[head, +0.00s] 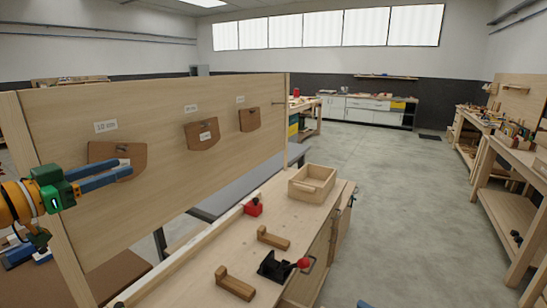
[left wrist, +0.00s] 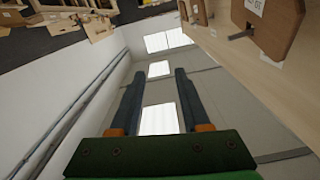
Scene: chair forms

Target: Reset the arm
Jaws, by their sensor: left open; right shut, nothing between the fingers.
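My left gripper (head: 129,168) is in front of the upright wooden board (head: 225,135) at the left. Its two blue fingers are apart with nothing between them, and they hide part of the leftmost brown form (head: 104,151). In the left wrist view the open fingers (left wrist: 160,72) point up toward the wall and windows, with an empty gap. Only a small blue tip of my right gripper (head: 365,304) shows at the bottom edge of the head view; it is shut, and the rest is out of frame.
Brown forms (head: 202,134) (head: 250,119) hang on the board under paper labels. The workbench below holds an open wooden box (head: 312,184), a red-and-black tool (head: 253,207), wooden blocks (head: 273,238) and a black tool with a red knob (head: 275,267). Open floor (head: 405,190) lies right.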

